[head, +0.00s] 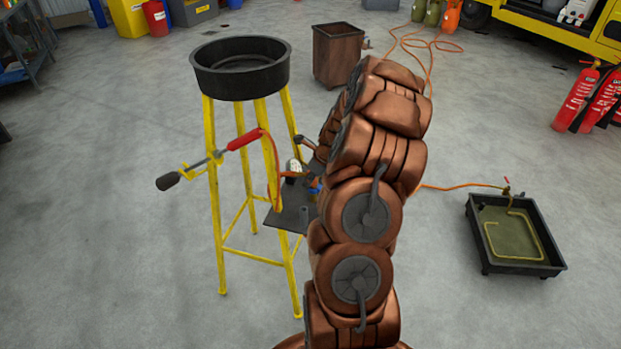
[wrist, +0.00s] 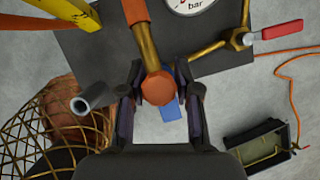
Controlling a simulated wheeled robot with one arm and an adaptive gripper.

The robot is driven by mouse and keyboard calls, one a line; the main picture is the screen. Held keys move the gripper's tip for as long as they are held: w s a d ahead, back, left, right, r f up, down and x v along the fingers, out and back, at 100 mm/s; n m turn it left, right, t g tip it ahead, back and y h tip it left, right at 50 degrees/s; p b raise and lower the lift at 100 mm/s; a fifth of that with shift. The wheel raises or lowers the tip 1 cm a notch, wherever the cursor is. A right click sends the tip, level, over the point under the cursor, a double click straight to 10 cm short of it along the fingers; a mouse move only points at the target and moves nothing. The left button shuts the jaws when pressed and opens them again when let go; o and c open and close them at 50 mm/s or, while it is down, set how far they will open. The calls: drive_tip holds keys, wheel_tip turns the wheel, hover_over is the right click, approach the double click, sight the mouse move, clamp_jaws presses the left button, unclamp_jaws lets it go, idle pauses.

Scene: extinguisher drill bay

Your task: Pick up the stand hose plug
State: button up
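The stand hose plug (wrist: 158,88) seems to be the round orange end of a brass pipe in the wrist view. My gripper (wrist: 159,70) is open there, with one dark finger on each side of the plug. The gaps to the fingers look small, and I cannot tell whether either finger touches. A blue piece (wrist: 173,108) shows just below the plug. The pipe runs up over a dark plate to an orange collar (wrist: 136,12). In the head view my arm hides the gripper and the plug; the yellow stand's dark plate (head: 290,217) shows beside the arm.
The yellow stand (head: 215,205) carries a black pan (head: 240,82) and a red-handled lance (head: 245,139). A gauge (wrist: 192,4), a red-handled valve (wrist: 275,30) and a grey tube (wrist: 90,98) are close by. A black tray (head: 515,268) stands right; the front-left floor is clear.

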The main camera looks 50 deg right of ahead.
clamp_jaws()
drive_tip(key=shift+r, duration=0.15)
drive_tip(key=shift+d+r+b, duration=0.1)
drive_tip(key=shift+r+b, duration=0.25)
drive_tip(key=shift+r, duration=1.15)
drive_tip(key=shift+s+a+r, duration=0.1)
drive_tip(key=shift+a+r, duration=0.1)
drive_tip(key=shift+r, duration=0.05)
drive_tip(key=s+a+r+b, duration=0.1)
drive_tip(key=s+a, duration=0.9)
drive_tip(key=a, duration=0.2)
drive_tip(key=shift+r, duration=0.4)
drive_tip(key=shift+s, duration=0.1)
